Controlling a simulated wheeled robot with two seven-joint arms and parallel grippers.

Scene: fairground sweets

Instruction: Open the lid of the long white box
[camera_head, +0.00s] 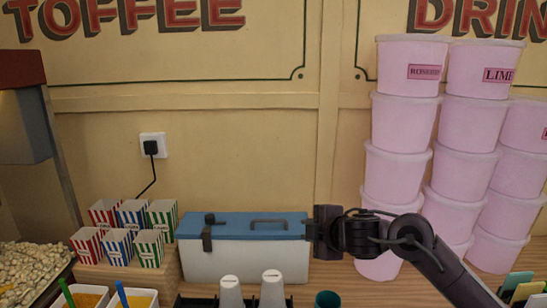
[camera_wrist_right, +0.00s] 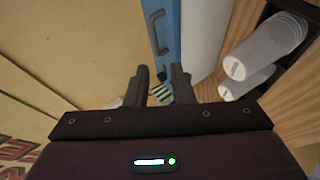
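The long white box (camera_head: 240,262) stands against the back wall with its blue lid (camera_head: 240,232) down on it. The lid has a raised handle (camera_head: 269,222) and a dark latch (camera_head: 207,238) at its left end. In the right wrist view the lid (camera_wrist_right: 172,20) and its handle (camera_wrist_right: 156,32) lie beyond the fingers. My right gripper (camera_head: 312,233) is at the box's right end in the head view; contact cannot be told. In the wrist view my right gripper (camera_wrist_right: 162,80) has its fingers apart with nothing held between them. My left gripper is out of view.
White cups (camera_head: 272,288) stand in front of the box, with a teal cup (camera_head: 327,299) to their right. Striped cartons (camera_head: 149,247) sit left of it. Tall stacks of pink tubs (camera_head: 399,120) stand to the right, behind my right arm.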

